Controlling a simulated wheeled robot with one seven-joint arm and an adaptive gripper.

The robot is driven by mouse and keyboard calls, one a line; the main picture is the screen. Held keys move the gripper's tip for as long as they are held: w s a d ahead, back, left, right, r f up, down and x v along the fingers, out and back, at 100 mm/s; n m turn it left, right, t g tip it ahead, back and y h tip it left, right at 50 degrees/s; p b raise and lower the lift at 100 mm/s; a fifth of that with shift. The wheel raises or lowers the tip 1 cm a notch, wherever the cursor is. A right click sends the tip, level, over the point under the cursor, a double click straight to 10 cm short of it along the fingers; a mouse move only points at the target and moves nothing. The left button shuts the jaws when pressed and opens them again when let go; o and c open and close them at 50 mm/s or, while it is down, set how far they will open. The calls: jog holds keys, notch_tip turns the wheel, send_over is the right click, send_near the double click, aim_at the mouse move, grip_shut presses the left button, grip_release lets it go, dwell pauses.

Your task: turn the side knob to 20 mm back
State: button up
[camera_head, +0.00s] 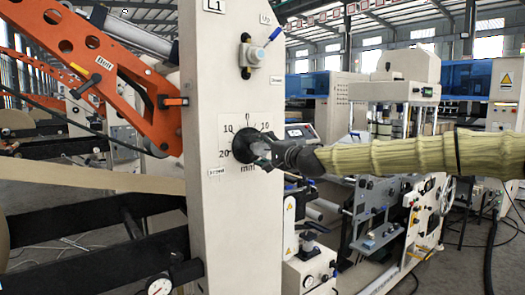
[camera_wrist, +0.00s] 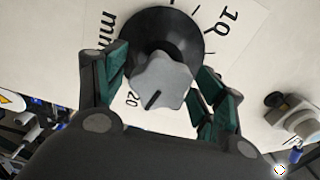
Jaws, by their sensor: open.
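The side knob (camera_head: 243,146) has a black round skirt on the pale upright panel (camera_head: 222,105). In the wrist view its grey lobed grip (camera_wrist: 163,78) shows a black pointer line toward the lower left, on the side of a printed 20. The exact mark it meets is unclear. My gripper (camera_wrist: 160,88) is open. Its green-padded fingers stand on either side of the grip, with gaps visible. In the head view my gripper (camera_head: 262,150) covers the right part of the knob and dial.
A grey switch box (camera_head: 252,55) with a blue-tipped lever is higher on the panel. An orange arm (camera_head: 110,75) and black bars (camera_head: 75,235) lie to the left. Machinery (camera_head: 385,215) stands behind, right of the panel.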

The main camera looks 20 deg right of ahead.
jog(key=shift+s, duration=0.1)
jog(key=v, duration=1.1)
jog(key=shift+s+d, duration=0.15)
jog(key=shift+s, duration=0.2)
